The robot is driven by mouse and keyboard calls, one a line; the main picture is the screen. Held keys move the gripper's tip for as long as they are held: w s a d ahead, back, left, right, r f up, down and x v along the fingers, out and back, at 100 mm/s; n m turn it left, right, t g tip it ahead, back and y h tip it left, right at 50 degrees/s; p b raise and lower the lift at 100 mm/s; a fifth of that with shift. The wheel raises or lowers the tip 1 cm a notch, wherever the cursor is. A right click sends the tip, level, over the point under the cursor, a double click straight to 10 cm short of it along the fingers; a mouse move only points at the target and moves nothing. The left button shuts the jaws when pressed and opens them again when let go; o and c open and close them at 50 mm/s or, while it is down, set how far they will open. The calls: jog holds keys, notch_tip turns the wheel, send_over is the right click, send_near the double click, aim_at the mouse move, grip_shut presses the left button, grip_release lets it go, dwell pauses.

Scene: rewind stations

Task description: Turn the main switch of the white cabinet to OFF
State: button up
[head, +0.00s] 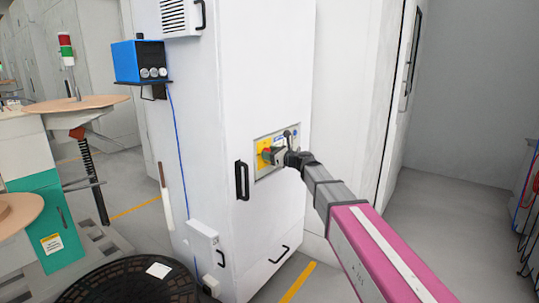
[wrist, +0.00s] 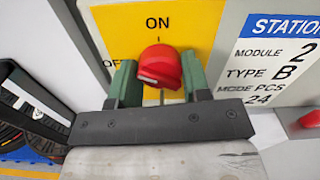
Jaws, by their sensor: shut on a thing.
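The white cabinet (head: 225,75) stands in the middle of the head view, with a control panel on its front. The red main switch knob (wrist: 160,66) sits on a yellow plate (wrist: 198,22) marked ON above it and, partly hidden at left, OF. A pale mark shows on the knob's lower left; I cannot tell the set position for sure. My gripper (wrist: 159,76) has its green fingers on either side of the knob, shut on it. In the head view my gripper (head: 277,155) reaches the panel and hides part of the switch.
A label (wrist: 285,60) reads STATION, MODULE 2, TYPE B. Another red part (wrist: 309,119) shows at the wrist view's right edge. A black door handle (head: 242,180) is left of the panel. A blue box (head: 138,62) sits on a bracket at the cabinet's left.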

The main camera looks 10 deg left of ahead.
jog(key=n, duration=0.6)
dwell(0.7)
jog(key=o, duration=0.9)
jog(key=v, duration=1)
jog(key=shift+s+d, duration=0.15)
jog(key=shift+d, duration=0.25)
